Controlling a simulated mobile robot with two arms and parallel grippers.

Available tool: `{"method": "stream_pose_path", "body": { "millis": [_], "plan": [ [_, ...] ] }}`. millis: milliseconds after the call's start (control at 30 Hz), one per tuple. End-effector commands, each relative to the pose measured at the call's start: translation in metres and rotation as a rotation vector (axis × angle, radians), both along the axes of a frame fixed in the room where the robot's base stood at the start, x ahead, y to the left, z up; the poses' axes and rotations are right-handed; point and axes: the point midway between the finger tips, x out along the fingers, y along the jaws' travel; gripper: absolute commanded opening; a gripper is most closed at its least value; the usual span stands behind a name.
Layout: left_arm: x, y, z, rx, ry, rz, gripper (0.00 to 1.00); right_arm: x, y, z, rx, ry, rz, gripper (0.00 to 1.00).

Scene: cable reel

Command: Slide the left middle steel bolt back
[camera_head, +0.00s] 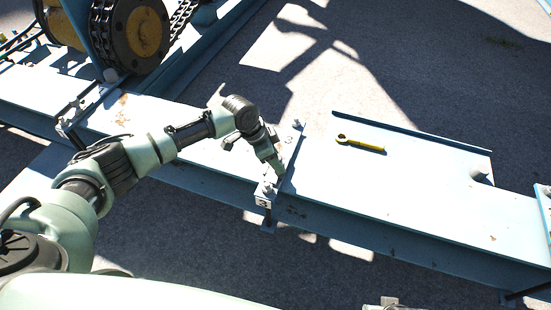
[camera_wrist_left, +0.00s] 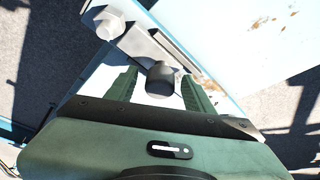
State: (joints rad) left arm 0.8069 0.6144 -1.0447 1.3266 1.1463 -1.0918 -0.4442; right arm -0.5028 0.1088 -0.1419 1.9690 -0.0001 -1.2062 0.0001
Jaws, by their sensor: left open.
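My left gripper (camera_head: 277,167) reaches down to a steel bracket across the pale blue beam in the head view. In the left wrist view its two green fingers (camera_wrist_left: 160,92) are apart. A dark rounded cylinder end (camera_wrist_left: 160,80) shows between them; I cannot tell whether they touch it. It appears to be the end of the steel bolt, mostly hidden by the bracket and gripper. The grey bracket (camera_wrist_left: 150,45) lies just beyond the fingertips, with a hex bolt head (camera_wrist_left: 108,22) at its upper left. In the head view, a bolt head (camera_head: 268,187) sits at the bracket's near end.
Another bracket (camera_head: 75,118) crosses the beam at the left. A chain and reel hub (camera_head: 140,35) stand at the upper left. The beam's right part is mostly clear.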

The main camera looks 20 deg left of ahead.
Motion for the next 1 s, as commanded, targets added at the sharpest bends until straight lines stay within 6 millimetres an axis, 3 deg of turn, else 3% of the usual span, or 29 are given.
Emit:
{"method": "stream_pose_path", "body": {
  "millis": [67,200,267,1000],
  "plan": [
    [0.0000,-0.0001,0.0004,0.000,0.000,0.000,0.53,-0.0001,-0.0001,-0.0001,0.000,0.000,0.000,0.36],
    [0.0000,0.0001,0.0004,0.000,0.000,0.000,0.14,-0.0002,0.0000,-0.0001,0.000,0.000,0.000,0.36],
    [-0.0001,0.0001,0.0004,0.000,0.000,0.000,0.00,-0.0001,0.0001,-0.0001,0.000,0.000,0.000,0.36],
    [-0.0004,0.0002,0.0004,0.000,0.002,0.001,0.00,0.0002,0.0004,-0.0002,0.001,-0.001,0.000,0.36]
  ]
}}
